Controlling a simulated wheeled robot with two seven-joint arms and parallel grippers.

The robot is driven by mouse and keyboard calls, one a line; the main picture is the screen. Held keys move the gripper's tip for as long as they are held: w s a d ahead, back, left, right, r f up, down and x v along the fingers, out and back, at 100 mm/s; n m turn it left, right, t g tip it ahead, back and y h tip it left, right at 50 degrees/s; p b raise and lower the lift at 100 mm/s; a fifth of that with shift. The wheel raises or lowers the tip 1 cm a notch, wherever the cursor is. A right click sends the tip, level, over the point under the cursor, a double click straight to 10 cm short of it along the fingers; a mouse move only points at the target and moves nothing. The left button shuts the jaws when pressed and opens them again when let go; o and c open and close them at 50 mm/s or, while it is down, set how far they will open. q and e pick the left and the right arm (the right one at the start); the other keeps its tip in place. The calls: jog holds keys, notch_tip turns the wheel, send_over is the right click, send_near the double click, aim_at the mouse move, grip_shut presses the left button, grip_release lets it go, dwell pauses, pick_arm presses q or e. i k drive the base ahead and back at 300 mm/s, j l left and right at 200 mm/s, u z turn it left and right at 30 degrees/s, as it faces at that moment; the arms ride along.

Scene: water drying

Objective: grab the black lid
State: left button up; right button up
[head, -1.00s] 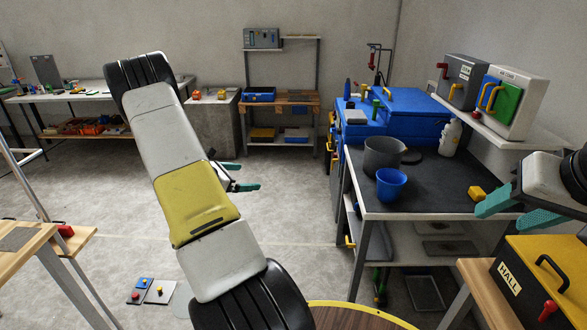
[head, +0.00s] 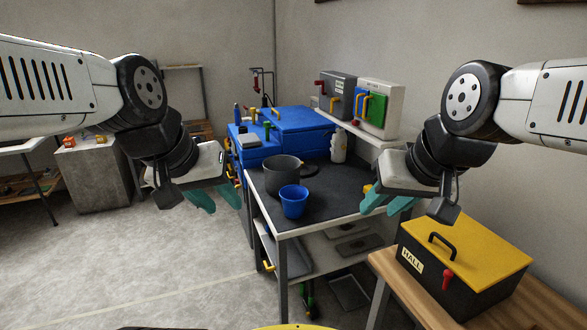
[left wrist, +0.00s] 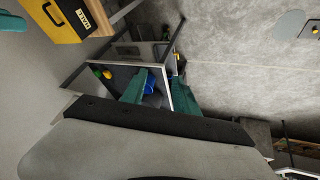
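The black lid (head: 309,170) lies on the dark table (head: 262,202) just right of and behind the grey pot (head: 280,180); it is partly hidden by the pot. My left gripper (head: 217,203) is open and empty, in the air left of the table. In the left wrist view its teal fingers (left wrist: 158,92) are apart, with the blue cup seen beyond them. My right gripper (head: 386,206) is open and empty, over the table's right front side. Both grippers are apart from the lid.
A blue cup (head: 294,202) stands in front of the pot. A white bottle (head: 338,146) stands behind the lid. A blue chest (head: 290,128) borders the table at the back. A yellow-topped box (head: 470,248) stands at the right front. Floor at left is clear.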

aim_at(308, 168)
jog(key=i+j, duration=0.15)
jog(key=j, duration=0.2)
jog(key=i+j+z, duration=0.1)
jog(key=j, duration=0.2)
jog(key=i+j, duration=0.2)
jog(key=j, duration=0.15)
jog(key=i+j+z, duration=0.1)
jog(key=j, duration=0.25)
jog(key=i+j, duration=0.2)
jog(key=j, duration=0.15)
jog(key=i+j+z, duration=0.1)
jog(key=j, duration=0.2)
jog(key=i+j, duration=0.15)
jog(key=j, duration=0.25)
jog(key=i+j+z, duration=0.1)
jog(key=i, duration=0.35)
jog(key=i+j+z, duration=0.1)
jog(key=i+j, duration=0.2)
jog(key=i+j+z, duration=0.1)
jog(key=i+j, duration=0.15)
jog(key=i, duration=0.25)
jog(key=i+l, duration=0.1)
jog(key=i, duration=0.15)
